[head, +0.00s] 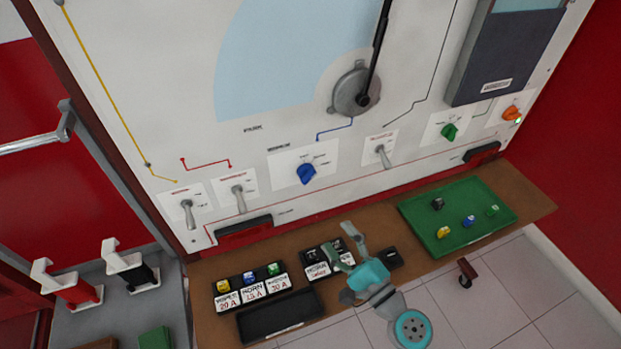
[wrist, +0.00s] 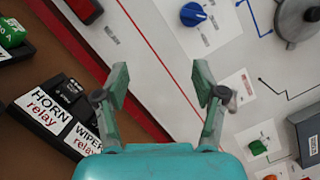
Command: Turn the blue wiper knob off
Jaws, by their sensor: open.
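The blue wiper knob (head: 307,174) sits on a white plate on the upright panel, left of the middle in the head view. In the wrist view the blue knob (wrist: 193,14) is near the top, beyond my fingertips, with a white mark across its face. My gripper (head: 346,246) is open and empty in the head view, below and to the right of the knob and apart from it. In the wrist view my gripper (wrist: 161,92) has its two fingers spread, with bare panel and the bench edge between them.
Toggle switches (head: 187,211) and a green knob (head: 450,132) flank the blue knob. Relay and fuse blocks (head: 251,290) and a green tray (head: 425,230) lie on the brown bench below.

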